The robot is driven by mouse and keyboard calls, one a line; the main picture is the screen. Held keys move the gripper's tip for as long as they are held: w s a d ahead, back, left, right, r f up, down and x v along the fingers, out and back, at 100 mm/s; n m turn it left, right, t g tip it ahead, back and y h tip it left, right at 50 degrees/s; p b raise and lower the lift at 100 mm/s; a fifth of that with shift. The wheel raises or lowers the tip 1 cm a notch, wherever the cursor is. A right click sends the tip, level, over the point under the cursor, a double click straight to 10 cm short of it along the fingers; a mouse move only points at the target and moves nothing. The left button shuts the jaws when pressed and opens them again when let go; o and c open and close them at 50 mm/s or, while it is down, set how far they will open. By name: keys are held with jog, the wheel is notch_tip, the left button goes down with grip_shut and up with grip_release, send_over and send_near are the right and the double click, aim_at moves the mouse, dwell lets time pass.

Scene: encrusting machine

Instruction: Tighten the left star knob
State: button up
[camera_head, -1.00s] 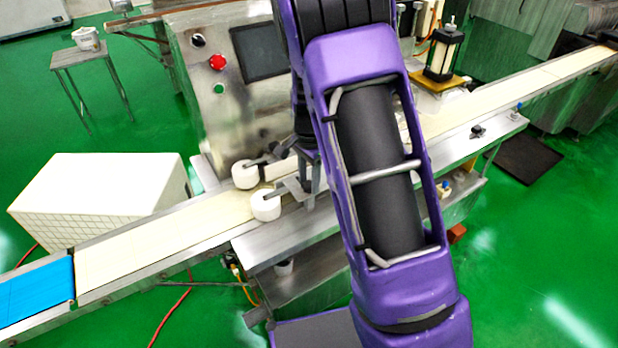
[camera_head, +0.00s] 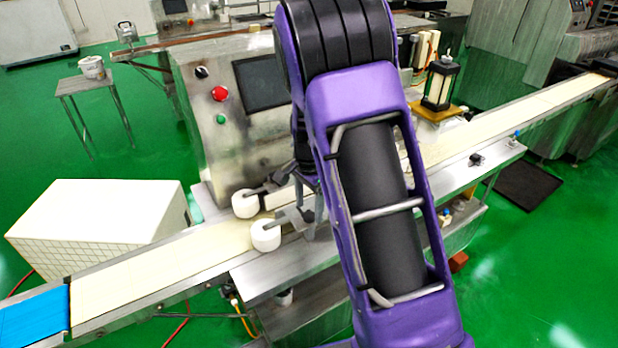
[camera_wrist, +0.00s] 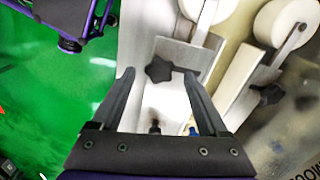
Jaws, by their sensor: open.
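In the wrist view a black star knob (camera_wrist: 158,68) sits on a pale metal bracket, left of a second dark knob (camera_wrist: 272,93) on a neighbouring bracket. My gripper (camera_wrist: 159,76) is open, with one finger to each side of the left knob in the picture. The fingers look empty; I cannot tell whether they touch the knob or how far above it they are. In the head view my purple arm hides much of the gripper and the knobs are hard to make out.
Two white rollers, a front one (camera_head: 265,236) and a rear one (camera_head: 246,203), stand over the pale conveyor belt (camera_head: 150,275). The machine's control panel (camera_head: 228,125) rises behind the arm. A white box (camera_head: 95,215) stands at left. Green floor is open around.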

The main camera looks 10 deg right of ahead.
aim_at(309, 214)
notch_tip(309, 214, up, 16)
dwell(0.3)
jog(key=shift+r, duration=0.1)
